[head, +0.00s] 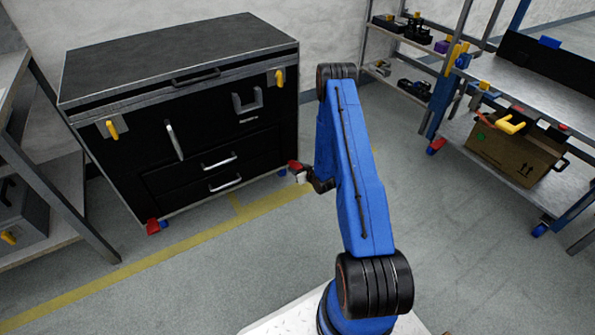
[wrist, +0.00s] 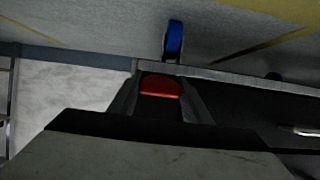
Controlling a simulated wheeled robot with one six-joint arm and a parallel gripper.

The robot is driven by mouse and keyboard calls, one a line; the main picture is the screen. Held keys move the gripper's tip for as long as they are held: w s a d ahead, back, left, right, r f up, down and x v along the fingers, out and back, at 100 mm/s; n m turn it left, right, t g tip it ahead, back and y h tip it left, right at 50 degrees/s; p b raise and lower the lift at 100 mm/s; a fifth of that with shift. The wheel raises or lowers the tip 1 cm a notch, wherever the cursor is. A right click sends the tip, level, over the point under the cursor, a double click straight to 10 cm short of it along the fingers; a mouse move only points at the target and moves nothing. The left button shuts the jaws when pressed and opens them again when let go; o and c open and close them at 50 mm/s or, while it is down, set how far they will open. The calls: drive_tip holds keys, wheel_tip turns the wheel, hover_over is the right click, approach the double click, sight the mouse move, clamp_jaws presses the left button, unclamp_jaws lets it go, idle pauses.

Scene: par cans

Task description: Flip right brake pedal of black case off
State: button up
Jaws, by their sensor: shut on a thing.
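The black case (head: 190,110) is a large black chest with metal edges, standing on casters at the left in the head view. Its right brake pedal (head: 294,165) is red and sits low at the front right corner. My gripper (head: 303,177) is down at that corner, partly hidden by my blue arm. In the wrist view the red pedal (wrist: 160,86) lies between the two dark fingers of my gripper (wrist: 160,98), which are shut on it. The pedal's exact tilt is hard to tell. The left red brake pedal (head: 152,226) shows at the front left corner.
A blue wheel part (wrist: 174,40) is just beyond the pedal in the wrist view. Drawer handles (head: 224,182) stick out of the case front. Shelving with a cardboard box (head: 515,155) stands at the right, a metal rack (head: 50,150) at the left. The floor between is clear.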

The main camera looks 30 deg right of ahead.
drive_tip(key=shift+r+g, duration=0.25)
drive_tip(key=shift+g, duration=0.15)
drive_tip(key=o, duration=1.5)
drive_tip(key=v, duration=1.7)
drive_tip(key=shift+s+r, duration=0.1)
